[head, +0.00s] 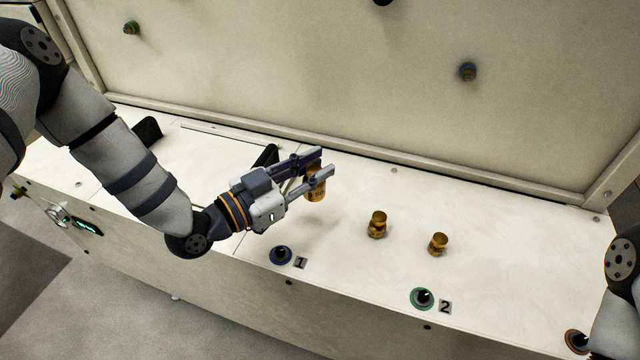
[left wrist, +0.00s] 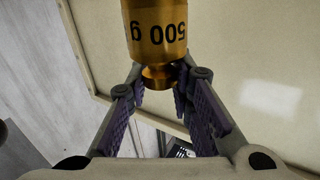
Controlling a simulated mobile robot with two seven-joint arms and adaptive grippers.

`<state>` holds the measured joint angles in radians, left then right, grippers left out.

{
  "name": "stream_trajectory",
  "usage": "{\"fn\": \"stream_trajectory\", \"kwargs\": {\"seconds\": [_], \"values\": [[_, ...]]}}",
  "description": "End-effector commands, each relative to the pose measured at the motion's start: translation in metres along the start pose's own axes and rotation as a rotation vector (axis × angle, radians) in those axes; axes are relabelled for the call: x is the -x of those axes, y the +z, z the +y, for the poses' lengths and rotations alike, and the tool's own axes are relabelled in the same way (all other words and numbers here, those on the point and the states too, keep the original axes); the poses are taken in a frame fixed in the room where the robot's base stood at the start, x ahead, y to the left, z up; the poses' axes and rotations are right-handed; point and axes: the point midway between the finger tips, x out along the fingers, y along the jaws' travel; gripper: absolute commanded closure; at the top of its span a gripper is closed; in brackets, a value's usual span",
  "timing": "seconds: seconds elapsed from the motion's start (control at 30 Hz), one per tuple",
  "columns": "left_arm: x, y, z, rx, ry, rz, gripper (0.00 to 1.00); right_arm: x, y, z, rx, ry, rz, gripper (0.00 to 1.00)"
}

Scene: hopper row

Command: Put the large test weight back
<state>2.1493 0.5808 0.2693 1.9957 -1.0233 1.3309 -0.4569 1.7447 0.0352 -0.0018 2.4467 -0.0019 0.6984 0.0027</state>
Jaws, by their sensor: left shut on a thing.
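The large brass test weight (head: 315,192) is held in my left gripper (head: 318,166), a little above the white counter top. In the left wrist view the weight (left wrist: 155,35) shows the marking "500 g" upside down, and the gripper's fingers (left wrist: 160,88) close around its narrow neck and knob. Two smaller brass weights, one in the middle (head: 377,225) and one farther right (head: 438,243), stand upright on the counter to the right of the held weight. My right gripper is out of view; only part of that arm shows at the right edge.
Along the counter's front edge are a blue-ringed fitting (head: 281,255) by a label 1, a green-ringed one (head: 422,298) by a label 2, and an orange-ringed one (head: 577,341). A tall pale panel (head: 330,70) rises behind. Dark handles (head: 147,131) stand at left. The counter's right part is clear.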

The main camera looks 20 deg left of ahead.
Motion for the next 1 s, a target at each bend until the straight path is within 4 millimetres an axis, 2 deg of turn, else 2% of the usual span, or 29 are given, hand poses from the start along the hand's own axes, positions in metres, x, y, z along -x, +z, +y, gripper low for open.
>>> {"fn": "stream_trajectory", "kwargs": {"seconds": [0.03, 0.17, 0.37, 0.6, 1.0], "values": [[-0.004, 0.008, -0.002, 0.0, 0.001, 0.002, 1.0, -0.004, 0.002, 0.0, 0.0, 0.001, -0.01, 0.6], [-0.011, 0.015, -0.006, -0.001, 0.001, 0.004, 1.0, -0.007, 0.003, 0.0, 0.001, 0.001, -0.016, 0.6], [-0.014, 0.047, -0.005, 0.001, 0.001, 0.002, 1.0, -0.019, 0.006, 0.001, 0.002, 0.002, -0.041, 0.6], [-0.014, 0.045, -0.005, -0.003, 0.0, 0.008, 1.0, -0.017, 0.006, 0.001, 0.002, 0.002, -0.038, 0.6], [-0.014, 0.058, -0.004, -0.002, 0.001, 0.005, 1.0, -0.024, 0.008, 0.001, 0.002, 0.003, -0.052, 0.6]]}}
